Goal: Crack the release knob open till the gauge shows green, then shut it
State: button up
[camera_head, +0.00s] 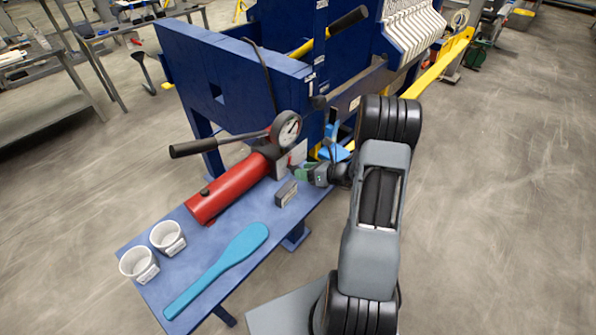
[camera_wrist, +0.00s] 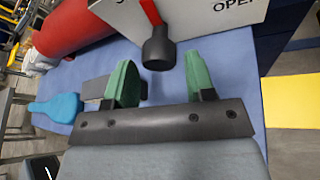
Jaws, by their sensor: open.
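The release knob (camera_wrist: 158,52) is a small black cylinder with a red bar reaching up from it, in front of a pale plate (camera_wrist: 225,12) lettered "OPE…". My gripper (camera_wrist: 160,82) is open, its two green fingers apart. In the wrist view the knob appears beyond the gap between the fingertips, not gripped. In the head view my gripper (camera_head: 308,173) is at the right end of the red pump (camera_head: 228,188), and the knob is hidden or too small to make out. The round gauge (camera_head: 286,129) faces the head camera. Its needle and colour zones are too small to read.
The pump's black lever (camera_head: 195,147) sticks out left. On the blue bench (camera_head: 215,243) are a grey block (camera_head: 286,193), a turquoise paddle (camera_head: 222,265) and two white cups (camera_head: 167,238). The blue press frame (camera_head: 235,75) stands behind. Floor to the right is clear.

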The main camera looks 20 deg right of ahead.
jog(key=v, duration=1)
jog(key=shift+b, duration=0.4)
jog(key=shift+d, duration=0.1)
